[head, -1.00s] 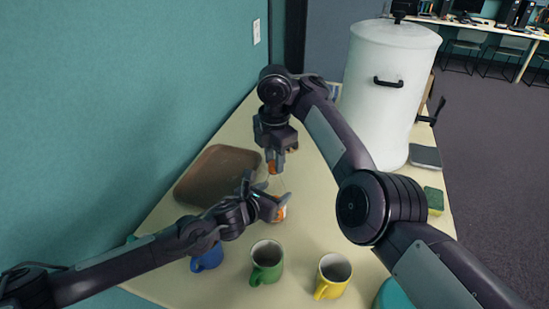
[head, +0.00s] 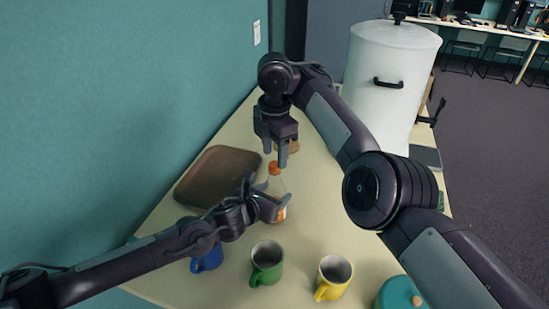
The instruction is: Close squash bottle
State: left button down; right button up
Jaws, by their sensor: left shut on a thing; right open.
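The squash bottle (head: 277,186) stands upright on the table, clear with an orange label low down. An orange cap (head: 274,167) sits on its top; I cannot tell how tightly. My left gripper (head: 276,205) is shut on the bottle's body and hides part of it. My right gripper (head: 276,158) is open just above and behind the cap, with its fingers pointing down and nothing between them.
A brown tray (head: 217,150) lies left of the bottle. A blue mug (head: 208,260), a green mug (head: 266,268) and a yellow mug (head: 330,283) stand in front. A teal lidded container (head: 392,297) is front right. A large white urn (head: 385,80) stands at the back right.

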notch_tip(320, 180, up, 2)
jog(key=shift+c, duration=0.3)
jog(key=r+n, duration=0.1)
jog(key=n, duration=0.2)
jog(key=shift+r, duration=0.2)
notch_tip(320, 180, up, 2)
jog(key=n, duration=0.4)
jog(key=shift+n, duration=0.4)
jog(key=shift+f, duration=4)
jog(key=shift+c, duration=0.5)
